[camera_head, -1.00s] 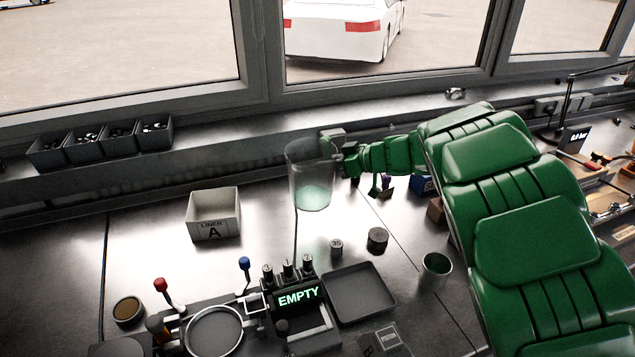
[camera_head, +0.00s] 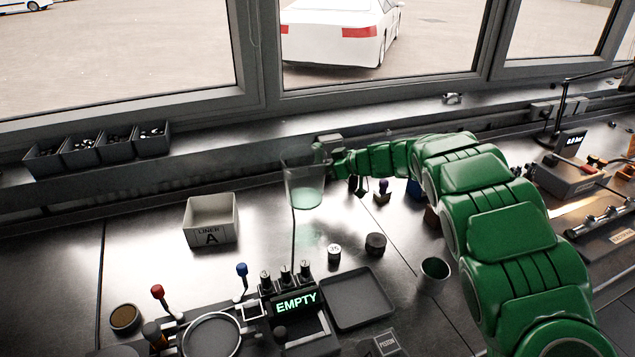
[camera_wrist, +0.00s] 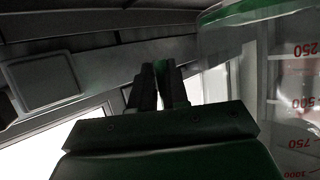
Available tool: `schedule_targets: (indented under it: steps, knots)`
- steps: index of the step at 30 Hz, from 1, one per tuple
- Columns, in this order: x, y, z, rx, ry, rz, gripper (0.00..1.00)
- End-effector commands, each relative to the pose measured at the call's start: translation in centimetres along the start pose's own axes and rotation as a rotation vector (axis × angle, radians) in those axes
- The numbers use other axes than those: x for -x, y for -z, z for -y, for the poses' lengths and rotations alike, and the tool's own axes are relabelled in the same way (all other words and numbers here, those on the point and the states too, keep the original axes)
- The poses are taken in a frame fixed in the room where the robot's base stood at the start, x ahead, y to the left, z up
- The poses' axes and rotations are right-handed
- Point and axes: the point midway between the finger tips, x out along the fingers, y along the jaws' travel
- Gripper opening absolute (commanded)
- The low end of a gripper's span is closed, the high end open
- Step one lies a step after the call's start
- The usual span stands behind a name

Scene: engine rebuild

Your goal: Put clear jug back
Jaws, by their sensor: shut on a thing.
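The clear jug (camera_head: 305,186) is see-through, with a greenish tint near its bottom. It is held roughly upright above the steel bench in the head view, left of my gripper (camera_head: 326,160). In the wrist view the jug (camera_wrist: 285,100) fills the right side, with red marks such as 250, 500 and 750. My gripper's fingers (camera_wrist: 160,88) are close together in the wrist view. My gripper is shut on the jug near its upper right side; the exact grip spot is hard to make out.
A LINER A box (camera_head: 211,220) stands on the bench to the left. A small 35 weight (camera_head: 334,252), a dark puck (camera_head: 375,244), a metal cup (camera_head: 434,274) and a black tray (camera_head: 357,298) lie in front. The window ledge (camera_head: 230,143) runs behind. An EMPTY display (camera_head: 297,301) stands front centre.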

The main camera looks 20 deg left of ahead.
Motion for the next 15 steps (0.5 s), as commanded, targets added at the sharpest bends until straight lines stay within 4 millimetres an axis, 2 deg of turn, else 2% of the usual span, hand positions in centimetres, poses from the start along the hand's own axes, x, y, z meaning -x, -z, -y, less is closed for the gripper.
schedule_targets:
  steps: [15]
  knots:
    - [-3.0,-2.6,-2.5,-0.002,0.001,0.0,0.0]
